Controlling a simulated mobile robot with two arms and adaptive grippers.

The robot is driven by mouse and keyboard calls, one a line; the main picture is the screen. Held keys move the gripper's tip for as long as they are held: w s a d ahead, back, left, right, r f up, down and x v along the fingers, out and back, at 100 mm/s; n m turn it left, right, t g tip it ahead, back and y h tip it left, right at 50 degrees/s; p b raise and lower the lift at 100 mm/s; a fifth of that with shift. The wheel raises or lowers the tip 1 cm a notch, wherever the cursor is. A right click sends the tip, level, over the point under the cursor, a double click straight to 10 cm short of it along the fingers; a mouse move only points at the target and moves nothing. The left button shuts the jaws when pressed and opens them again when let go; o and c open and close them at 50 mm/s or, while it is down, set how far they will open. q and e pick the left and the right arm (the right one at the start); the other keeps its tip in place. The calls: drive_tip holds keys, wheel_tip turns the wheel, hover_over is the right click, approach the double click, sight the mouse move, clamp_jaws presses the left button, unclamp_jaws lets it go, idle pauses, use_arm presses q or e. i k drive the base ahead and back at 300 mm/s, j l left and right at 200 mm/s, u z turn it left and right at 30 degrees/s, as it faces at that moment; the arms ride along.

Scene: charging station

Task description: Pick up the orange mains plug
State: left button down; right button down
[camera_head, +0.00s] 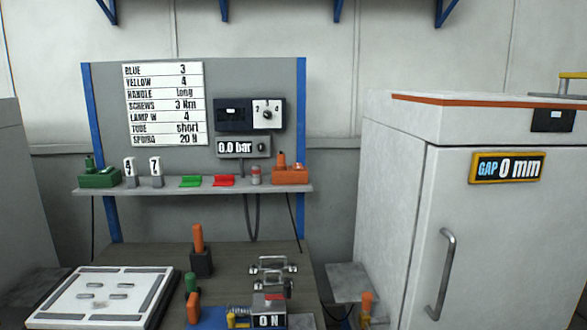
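Several orange pieces are in view, and I cannot tell for sure which one is the mains plug. A small orange piece (367,299) stands upright low at the right, beside the white cabinet. An orange box (290,175) with a short upright orange part (281,160) sits on the right end of the shelf. An orange handle (198,238) stands in a dark block on the bench. Another orange piece (193,308) is at the bench's front, next to a green one (191,282). Neither of my grippers is in view.
The wall shelf (230,189) also holds a green box (98,179), number tags and green and red blocks. A white tray (105,292) lies front left. The tall white cabinet (400,210) fills the right. Dark cables hang below the shelf.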

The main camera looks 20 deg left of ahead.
sight(281, 165)
drive_tip(key=l+u, duration=0.15)
drive_tip(key=u, duration=0.65)
drive_tip(key=k, duration=0.05)
